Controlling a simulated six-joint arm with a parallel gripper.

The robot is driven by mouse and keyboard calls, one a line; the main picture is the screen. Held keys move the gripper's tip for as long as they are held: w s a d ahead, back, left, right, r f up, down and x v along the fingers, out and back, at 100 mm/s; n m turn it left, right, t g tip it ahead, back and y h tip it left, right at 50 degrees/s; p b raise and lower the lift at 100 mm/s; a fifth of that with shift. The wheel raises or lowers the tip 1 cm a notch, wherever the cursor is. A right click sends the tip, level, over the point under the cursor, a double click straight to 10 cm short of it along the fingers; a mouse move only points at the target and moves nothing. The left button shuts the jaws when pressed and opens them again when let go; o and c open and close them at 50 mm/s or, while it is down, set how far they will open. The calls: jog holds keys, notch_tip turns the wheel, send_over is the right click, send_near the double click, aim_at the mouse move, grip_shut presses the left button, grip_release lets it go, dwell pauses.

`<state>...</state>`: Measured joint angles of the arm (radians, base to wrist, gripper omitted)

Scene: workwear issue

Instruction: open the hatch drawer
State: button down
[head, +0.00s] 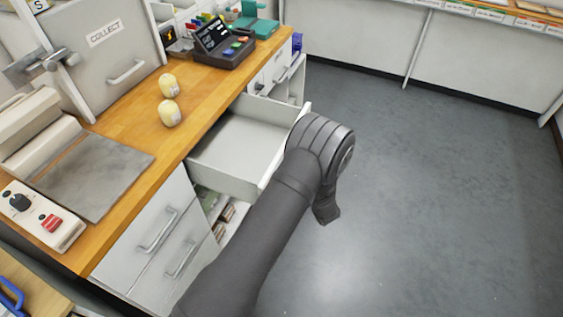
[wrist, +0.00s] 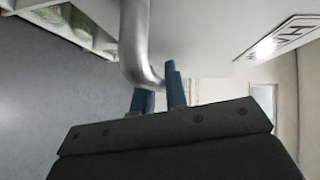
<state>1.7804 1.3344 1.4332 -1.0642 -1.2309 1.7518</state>
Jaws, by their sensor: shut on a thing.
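The hatch drawer (head: 222,181) is pulled well out from the wooden counter in the head view, and its visible inside is empty. In the wrist view the drawer front (wrist: 205,30) is a pale panel with a label (wrist: 285,38) partly in view, its lettering turned round. A grey metal bar handle (wrist: 134,38) stands out from this front. My gripper (wrist: 160,88) has its blue fingers shut on the handle near its bend. In the head view my arm hides the gripper, the handle and part of the drawer front.
The counter (head: 130,125) carries two pale yellow rounded objects (head: 169,112), a dark terminal (head: 222,48) and a grey pad (head: 95,175). Closed drawers (head: 160,240) and open shelves lie below. The grey floor (head: 420,200) to the right is clear.

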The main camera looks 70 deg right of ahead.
jog(key=shift+s, duration=1.15)
jog(key=c, duration=1.7)
grip_release()
jog(key=v, duration=1.7)
jog(key=shift+s+a, duration=0.1)
jog(key=shift+s, duration=0.05)
jog(key=x, duration=1.7)
jog(key=shift+w, duration=0.2)
